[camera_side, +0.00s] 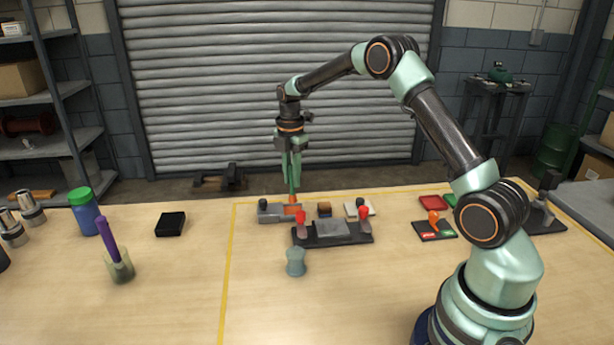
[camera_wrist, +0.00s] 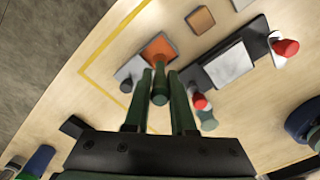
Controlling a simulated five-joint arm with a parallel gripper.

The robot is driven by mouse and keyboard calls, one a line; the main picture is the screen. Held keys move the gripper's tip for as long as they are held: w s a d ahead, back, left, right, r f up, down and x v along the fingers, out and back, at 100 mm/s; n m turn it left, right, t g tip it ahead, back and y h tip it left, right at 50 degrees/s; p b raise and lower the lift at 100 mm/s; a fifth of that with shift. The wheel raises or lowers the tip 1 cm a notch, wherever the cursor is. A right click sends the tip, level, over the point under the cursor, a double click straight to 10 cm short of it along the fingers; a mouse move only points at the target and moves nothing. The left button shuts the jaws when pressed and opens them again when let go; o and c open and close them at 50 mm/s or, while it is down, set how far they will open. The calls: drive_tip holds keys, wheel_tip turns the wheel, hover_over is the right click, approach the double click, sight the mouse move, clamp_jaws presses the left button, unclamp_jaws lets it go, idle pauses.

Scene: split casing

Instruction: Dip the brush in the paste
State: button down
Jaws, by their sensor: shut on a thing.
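My gripper (camera_side: 291,172) points down over the far part of the bench. In the wrist view its two dark green fingers (camera_wrist: 161,80) are shut on the brush (camera_wrist: 159,96), a green handle seen nearly end-on. In the side view the brush (camera_side: 292,195) hangs upright below the fingers. Its lower end is at the orange paste patch (camera_side: 292,210) on a grey block (camera_side: 272,217). The patch also shows in the wrist view (camera_wrist: 158,46), just beyond the brush. The bristles are hidden, so I cannot tell whether they touch the paste.
A dark fixture (camera_side: 333,240) with red-knobbed clamps (camera_side: 364,215) stands close to the right. A grey-green pot (camera_side: 296,262) stands in front. A cup with a purple handle (camera_side: 118,265), a blue bottle (camera_side: 85,215) and a black box (camera_side: 170,224) are left. The front middle bench is clear.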

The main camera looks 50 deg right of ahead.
sight(291, 165)
drive_tip(key=shift+r, duration=1.95)
drive_tip(key=shift+a, duration=0.1)
drive_tip(key=s+a+r+m, duration=0.4)
drive_tip(key=s+a+m, duration=1)
drive_tip(key=s+m, duration=0.2)
drive_tip(key=shift+s+a+r+m, duration=0.15)
drive_tip(key=shift+s+m, duration=0.15)
drive_tip(key=shift+m, duration=0.7)
